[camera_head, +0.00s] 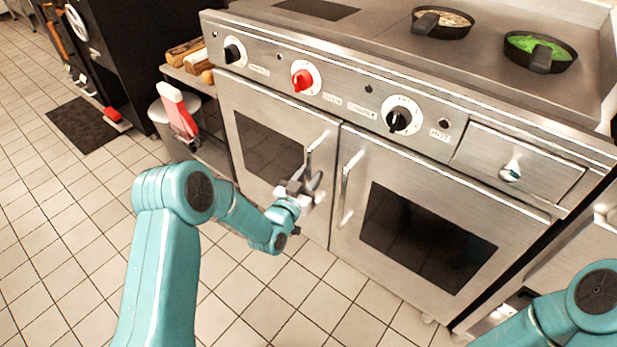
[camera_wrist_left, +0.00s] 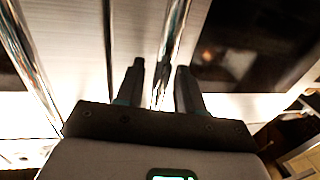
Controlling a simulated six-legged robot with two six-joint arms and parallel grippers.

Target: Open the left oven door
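The left oven door (camera_head: 285,190) is a steel panel with a dark window. It looks shut, its edge level with the right door. Its upright bar handle (camera_head: 321,146) is near its right edge and also shows in the left wrist view (camera_wrist_left: 176,35). My left gripper (camera_head: 305,185) is at the lower part of this handle. In the left wrist view its two dark fingers (camera_wrist_left: 160,80) are apart, with the bar running between them. I see no clear contact of both fingers with the bar. My right gripper is out of view; only part of its arm shows at bottom right.
The right oven door (camera_head: 355,225) has its own handle (camera_head: 348,188) close by. Knobs (camera_head: 304,79) line the panel above, and two pans (camera_head: 441,24) sit on the cooktop. A bin (camera_head: 172,115) stands left of the oven. The tiled floor in front is clear.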

